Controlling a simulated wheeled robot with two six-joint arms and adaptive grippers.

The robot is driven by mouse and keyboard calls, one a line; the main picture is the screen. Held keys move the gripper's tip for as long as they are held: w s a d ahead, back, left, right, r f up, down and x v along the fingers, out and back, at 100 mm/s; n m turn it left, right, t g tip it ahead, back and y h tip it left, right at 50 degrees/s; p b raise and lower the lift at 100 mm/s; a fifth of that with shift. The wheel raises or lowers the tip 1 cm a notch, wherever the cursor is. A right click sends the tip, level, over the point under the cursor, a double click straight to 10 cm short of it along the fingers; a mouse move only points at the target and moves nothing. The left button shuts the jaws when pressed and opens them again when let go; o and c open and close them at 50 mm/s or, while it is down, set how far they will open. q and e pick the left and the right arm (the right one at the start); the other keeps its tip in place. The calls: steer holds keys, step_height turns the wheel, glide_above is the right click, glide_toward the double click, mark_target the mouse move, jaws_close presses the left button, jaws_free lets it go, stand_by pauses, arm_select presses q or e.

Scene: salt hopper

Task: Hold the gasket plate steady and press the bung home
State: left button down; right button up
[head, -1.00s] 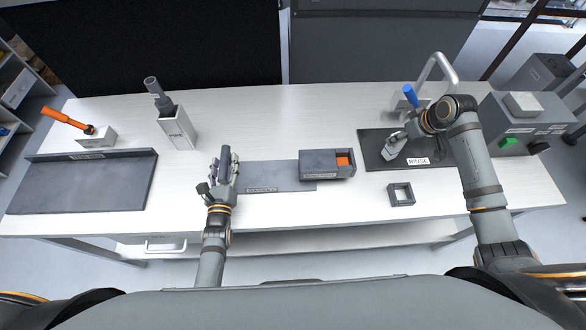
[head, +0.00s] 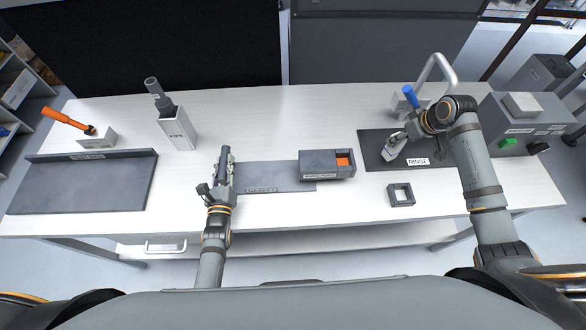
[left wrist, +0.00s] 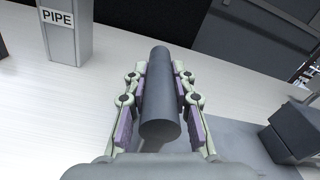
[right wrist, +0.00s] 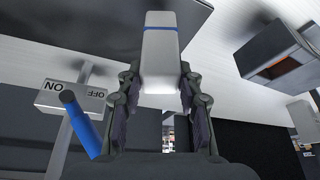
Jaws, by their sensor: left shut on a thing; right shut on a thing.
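A small dark square plate with a square hole (head: 401,194), which looks like the gasket plate, lies on the table right of centre, apart from both grippers. My left gripper (head: 222,178) is shut on a dark grey cylinder (left wrist: 160,95) above the left end of a grey mat. My right gripper (head: 397,137) is shut on a pale block with a blue line (right wrist: 160,50), over the dark RINSE mat (head: 375,155). The block also shows in the head view (head: 390,151). I cannot tell whether either held thing is the bung.
A grey box with an orange inside (head: 327,166) stands on the grey mat (head: 270,177). A PIPE holder (head: 177,130) and a tray (head: 85,185) stand left. A blue-handled lever (head: 410,96) is behind the right gripper. The front table edge is clear.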

arm_select(q)
steer(key=shift+s+f+b, duration=0.25)
steer(key=shift+f+b, duration=0.2)
steer(key=shift+f, duration=0.2)
stand_by(1.0)
steer(key=c, duration=1.4)
jaws_free()
steer(key=o, duration=0.4)
steer(key=shift+w+r, duration=0.1)
steer(key=shift+w, duration=0.05)
steer(key=shift+c, duration=0.2)
steer(key=shift+r, duration=0.1)
steer(key=s, duration=1.2)
